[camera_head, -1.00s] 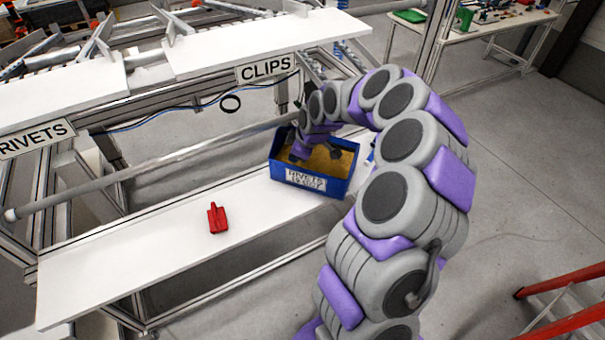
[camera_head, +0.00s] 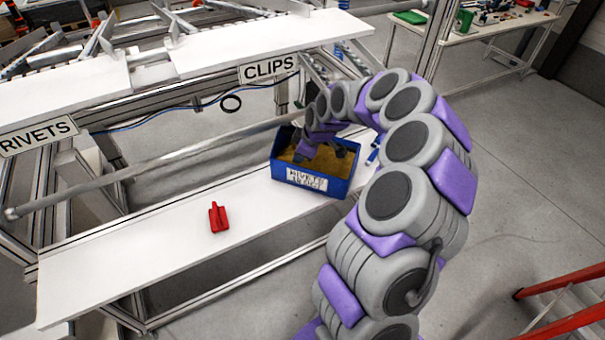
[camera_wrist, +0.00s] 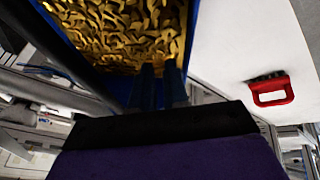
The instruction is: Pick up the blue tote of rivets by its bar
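The blue tote (camera_head: 338,188) stands on the white lower shelf with a printed paper label on its front. Gold rivets (camera_wrist: 125,35) fill it in the wrist view. My gripper (camera_head: 322,153) reaches down into the tote's opening from above. In the wrist view its two dark fingers (camera_wrist: 160,80) point at the tote's near edge, side by side with a narrow gap. My arm and fingers cover part of the opening. I cannot make out the tote's bar or whether the fingers hold it.
A red object with a handle (camera_head: 218,217) lies on the white lower shelf (camera_head: 140,252), left of the tote; it also shows in the wrist view (camera_wrist: 270,90). A grey rail (camera_head: 150,165) runs behind the shelf. The upper shelf (camera_head: 265,45) carries a CLIPS sign.

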